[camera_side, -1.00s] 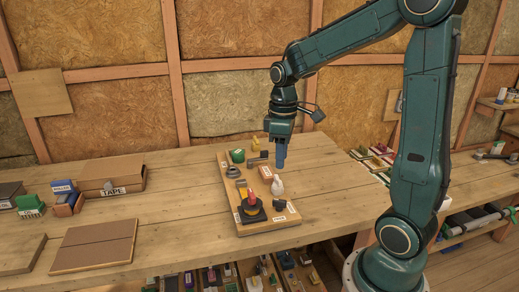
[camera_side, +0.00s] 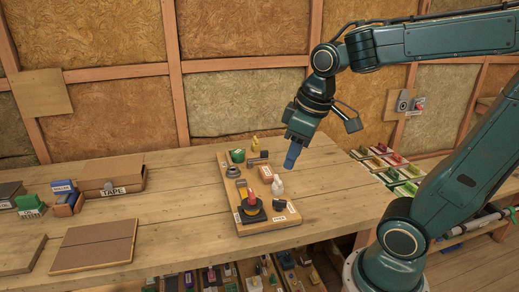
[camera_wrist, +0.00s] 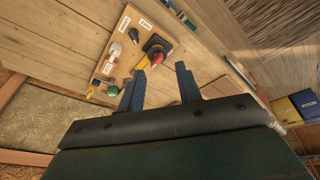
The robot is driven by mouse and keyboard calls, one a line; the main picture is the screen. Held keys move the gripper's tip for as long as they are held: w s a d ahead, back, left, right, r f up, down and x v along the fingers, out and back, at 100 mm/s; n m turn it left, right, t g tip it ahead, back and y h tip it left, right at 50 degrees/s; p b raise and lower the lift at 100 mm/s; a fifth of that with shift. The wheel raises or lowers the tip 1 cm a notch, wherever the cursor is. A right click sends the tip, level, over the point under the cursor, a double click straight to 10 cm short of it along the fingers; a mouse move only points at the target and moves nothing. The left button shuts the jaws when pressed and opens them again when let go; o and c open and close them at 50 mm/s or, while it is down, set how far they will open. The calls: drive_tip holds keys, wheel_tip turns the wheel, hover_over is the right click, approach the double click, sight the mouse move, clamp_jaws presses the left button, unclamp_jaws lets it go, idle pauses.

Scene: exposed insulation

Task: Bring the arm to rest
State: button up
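My gripper (camera_side: 292,155) hangs in the air above the right back side of the tool board, its blue fingers tilted down and to the left in the side view. In the wrist view my gripper (camera_wrist: 160,69) shows two blue fingers with a clear gap and nothing between them. The gripper is open and empty. My arm is bent back, with its elbow beyond the right edge of the side view.
A wooden board (camera_side: 270,226) on the workbench (camera_side: 175,200) bears several small items, including a red-topped black thing (camera_side: 253,207) and a white bottle (camera_side: 277,186). A tape box (camera_side: 110,176) stands left. Coloured bins (camera_side: 390,165) lie right.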

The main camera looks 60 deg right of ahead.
drive_tip(key=s+a+r+m+t, duration=0.1)
drive_tip(key=s+a+t, duration=0.1)
drive_tip(key=s, duration=0.4)
drive_tip(key=shift+a+y, duration=0.3)
drive_tip(key=shift+a, duration=0.6)
